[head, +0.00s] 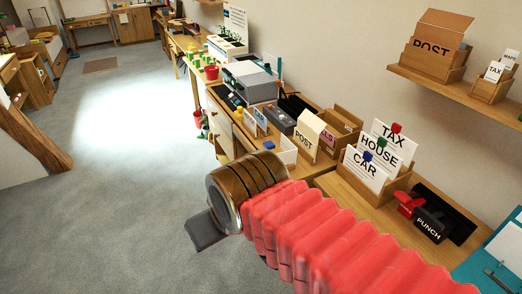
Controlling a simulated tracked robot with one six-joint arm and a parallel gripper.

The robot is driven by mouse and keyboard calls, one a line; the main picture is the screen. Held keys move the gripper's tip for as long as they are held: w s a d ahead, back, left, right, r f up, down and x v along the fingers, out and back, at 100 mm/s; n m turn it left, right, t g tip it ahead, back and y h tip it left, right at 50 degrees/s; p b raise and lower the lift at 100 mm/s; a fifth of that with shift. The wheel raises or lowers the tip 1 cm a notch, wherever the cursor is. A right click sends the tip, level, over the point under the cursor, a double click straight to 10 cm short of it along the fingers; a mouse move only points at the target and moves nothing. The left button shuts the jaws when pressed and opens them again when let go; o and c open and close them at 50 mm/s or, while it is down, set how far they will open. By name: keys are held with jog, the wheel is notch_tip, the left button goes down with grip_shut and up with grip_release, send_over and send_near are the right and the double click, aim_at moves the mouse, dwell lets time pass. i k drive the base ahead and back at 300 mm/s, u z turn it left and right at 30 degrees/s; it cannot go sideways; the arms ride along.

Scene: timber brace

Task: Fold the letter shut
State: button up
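I cannot pick out the letter for certain in the head view. A white sheet (507,250) lies on a teal board at the right edge, cut off by the frame. My gripper (206,232) shows only as a dark grey flat part below the brown and metal cuff at the end of my red ribbed arm. It hangs over the grey floor, left of the desk front. Its fingers are mostly hidden behind the cuff, so I cannot see whether it is open or holds anything.
The floor (130,190) at left is clear.

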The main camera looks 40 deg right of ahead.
aim_at(288, 158)
jog(key=u, duration=0.25)
jog(key=i, duration=1.4)
jog(key=u, duration=0.25)
